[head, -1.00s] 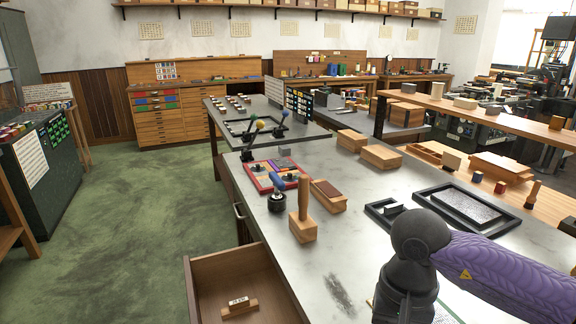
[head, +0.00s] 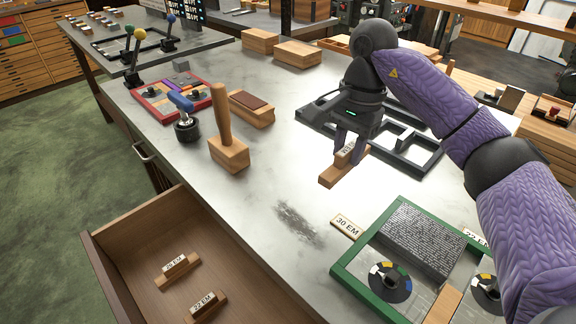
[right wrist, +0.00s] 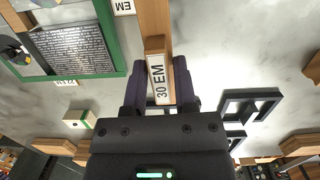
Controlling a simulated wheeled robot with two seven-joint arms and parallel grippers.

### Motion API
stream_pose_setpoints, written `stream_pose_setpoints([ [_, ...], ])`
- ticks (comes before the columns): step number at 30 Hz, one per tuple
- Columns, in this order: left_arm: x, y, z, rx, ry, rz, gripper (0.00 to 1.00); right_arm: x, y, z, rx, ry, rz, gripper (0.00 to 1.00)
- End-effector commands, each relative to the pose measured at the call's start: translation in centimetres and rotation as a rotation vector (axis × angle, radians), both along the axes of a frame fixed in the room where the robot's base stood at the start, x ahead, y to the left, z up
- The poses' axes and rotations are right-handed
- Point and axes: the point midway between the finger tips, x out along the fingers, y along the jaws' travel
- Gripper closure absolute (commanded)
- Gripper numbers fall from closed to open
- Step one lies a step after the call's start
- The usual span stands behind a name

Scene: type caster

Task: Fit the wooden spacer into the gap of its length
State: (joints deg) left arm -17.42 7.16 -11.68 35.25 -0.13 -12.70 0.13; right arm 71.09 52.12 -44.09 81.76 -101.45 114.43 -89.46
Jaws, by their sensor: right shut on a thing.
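My right gripper (head: 350,150) is shut on a wooden spacer (head: 329,180) over the grey tabletop. The right wrist view shows the spacer (right wrist: 154,20) with its label reading 30 EM, between the fingers (right wrist: 159,88). A green frame (head: 347,268) lies at the front right, holding a block of grey type (head: 422,238) and round dials. A 30 EM plate (head: 346,226) lies at its left corner. A second plate, apparently 22 EM (head: 477,238), is partly hidden by my arm. The gaps cannot be told clearly. My left gripper is out of view.
An open drawer (head: 115,262) at the lower left holds two labelled spacers (head: 178,270) (head: 205,306). A mallet (head: 228,152), a brush-like block (head: 251,108) and a red tray (head: 150,104) stand to the left. A black frame (head: 405,165) lies behind the gripper.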

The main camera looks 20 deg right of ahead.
Motion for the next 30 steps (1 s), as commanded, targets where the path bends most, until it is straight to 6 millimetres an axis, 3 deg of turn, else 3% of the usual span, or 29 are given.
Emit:
stream_pose_setpoints([
  [6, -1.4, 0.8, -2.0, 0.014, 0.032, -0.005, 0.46, -0.1, -0.8, -4.7, -0.002, 0.006, -0.065, 1.00],
  [16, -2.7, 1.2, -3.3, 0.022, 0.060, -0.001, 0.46, -0.1, -0.8, -10.1, -0.001, 0.004, -0.061, 1.00],
  [26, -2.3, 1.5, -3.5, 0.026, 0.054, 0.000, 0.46, 0.0, -0.8, -10.4, -0.001, -0.001, -0.059, 1.00],
  [27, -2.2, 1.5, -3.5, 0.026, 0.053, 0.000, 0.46, 0.0, -0.8, -10.4, -0.001, -0.002, -0.059, 0.61],
  [30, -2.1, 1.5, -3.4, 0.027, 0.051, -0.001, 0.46, 0.0, -0.8, -10.4, -0.001, -0.002, -0.059, 0.39],
])
